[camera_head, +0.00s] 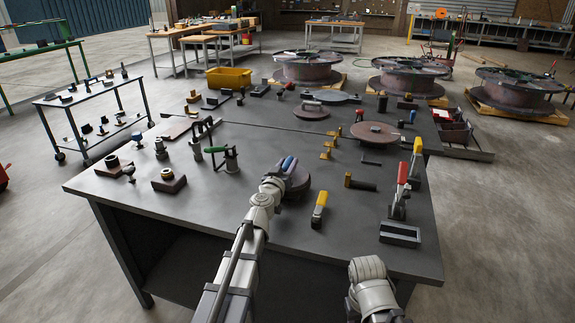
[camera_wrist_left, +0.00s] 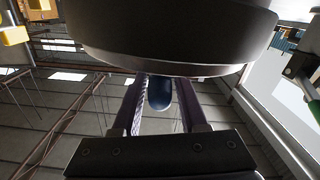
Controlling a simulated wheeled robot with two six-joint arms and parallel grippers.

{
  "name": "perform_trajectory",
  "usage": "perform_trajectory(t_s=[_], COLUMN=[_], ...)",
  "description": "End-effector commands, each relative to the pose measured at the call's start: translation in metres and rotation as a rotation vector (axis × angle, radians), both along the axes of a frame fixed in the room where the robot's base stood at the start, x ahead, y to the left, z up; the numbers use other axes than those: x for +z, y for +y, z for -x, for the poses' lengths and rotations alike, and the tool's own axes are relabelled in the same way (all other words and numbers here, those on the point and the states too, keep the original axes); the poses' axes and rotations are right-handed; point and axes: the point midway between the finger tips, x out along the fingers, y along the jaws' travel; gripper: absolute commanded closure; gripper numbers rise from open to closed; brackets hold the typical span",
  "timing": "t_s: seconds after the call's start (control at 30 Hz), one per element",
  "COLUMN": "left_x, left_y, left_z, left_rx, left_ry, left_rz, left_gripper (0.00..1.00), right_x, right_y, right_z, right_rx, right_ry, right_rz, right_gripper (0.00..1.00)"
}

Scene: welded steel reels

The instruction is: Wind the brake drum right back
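The brake drum (camera_head: 298,181) is a dark, thick round disc near the middle front of the bench, partly hidden behind my left wrist. In the left wrist view its dark rounded rim (camera_wrist_left: 170,35) fills the top. A blue rounded knob (camera_wrist_left: 160,94) sticks out below that rim. My left gripper (camera_wrist_left: 161,84) has one finger on each side of the knob. Gaps show beside it, and I see no clear grip. My right gripper is out of view; only a white arm part shows at the bottom.
A yellow-handled tool (camera_head: 319,209) lies just right of the drum. A red-handled toggle clamp (camera_head: 400,190) stands near the right edge, behind a black block (camera_head: 400,234). A brown disc (camera_head: 376,133) and several clamps occupy the bench behind.

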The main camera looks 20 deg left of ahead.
Motion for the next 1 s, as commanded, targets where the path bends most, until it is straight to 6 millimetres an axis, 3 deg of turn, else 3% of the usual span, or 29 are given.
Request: perform_trajectory(t_s=[0.03,0.37,1.0], left_x=[0.0000,0.0000,0.0000], left_y=[0.0001,0.0001,0.0002], left_z=[0.0001,0.0001,0.0002], left_rx=[0.000,0.000,0.000], left_ry=[0.000,0.000,0.000], left_rz=[0.000,0.000,0.000], left_gripper=[0.64,1.00,1.00], right_x=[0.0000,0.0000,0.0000], right_y=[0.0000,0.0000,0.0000], right_z=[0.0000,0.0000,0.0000], right_rx=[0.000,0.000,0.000], right_ry=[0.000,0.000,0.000], right_rz=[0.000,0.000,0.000], right_gripper=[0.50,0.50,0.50])
